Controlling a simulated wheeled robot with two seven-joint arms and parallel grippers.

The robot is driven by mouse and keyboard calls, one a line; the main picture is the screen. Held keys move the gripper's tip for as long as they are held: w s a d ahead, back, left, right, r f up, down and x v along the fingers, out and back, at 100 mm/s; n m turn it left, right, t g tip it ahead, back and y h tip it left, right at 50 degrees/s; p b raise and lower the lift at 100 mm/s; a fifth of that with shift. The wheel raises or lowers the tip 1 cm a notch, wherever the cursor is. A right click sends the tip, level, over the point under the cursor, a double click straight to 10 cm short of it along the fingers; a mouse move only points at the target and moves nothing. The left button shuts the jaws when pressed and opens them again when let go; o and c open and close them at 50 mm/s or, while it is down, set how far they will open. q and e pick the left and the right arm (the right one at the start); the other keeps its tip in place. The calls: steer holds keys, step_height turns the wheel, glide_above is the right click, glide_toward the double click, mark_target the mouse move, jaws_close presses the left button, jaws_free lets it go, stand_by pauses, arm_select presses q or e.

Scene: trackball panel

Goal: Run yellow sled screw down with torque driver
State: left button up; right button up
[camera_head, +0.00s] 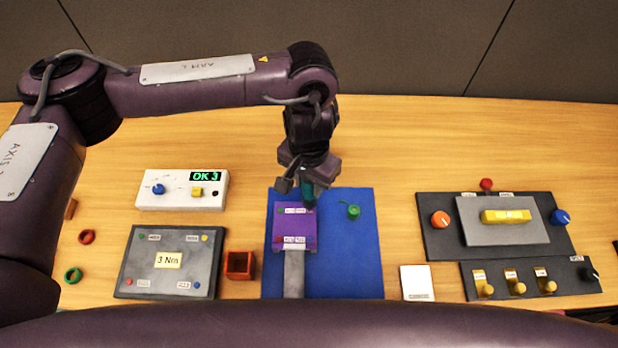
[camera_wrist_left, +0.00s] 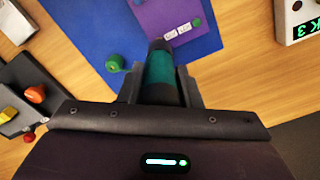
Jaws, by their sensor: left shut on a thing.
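My left gripper (camera_head: 308,178) is shut on the teal torque driver (camera_wrist_left: 160,77), which points down. The driver (camera_head: 308,194) stands at the far right corner of the purple sled (camera_head: 293,226) in the head view. In the wrist view its dark tip is at the edge of the purple sled (camera_wrist_left: 168,16). The yellow screw is not visible; the driver covers that corner, so contact cannot be told. A green screw (camera_wrist_left: 197,22) shows at another sled corner. My right gripper is not in view.
The sled lies on a blue mat (camera_head: 350,260) beside a green object (camera_head: 353,211). A white box (camera_head: 182,204) displays "OK 3". A red-brown bin (camera_head: 240,277) stands left of the mat; control panels (camera_head: 435,245) stand right.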

arm_select(q)
steer(key=shift+p, duration=0.35)
stand_by(0.5)
stand_by(0.4)
steer(key=shift+p, duration=0.3)
steer(key=shift+f, duration=0.2)
stand_by(1.0)
steer(key=shift+s+f, duration=0.2)
steer(key=shift+f, duration=0.15)
stand_by(1.8)
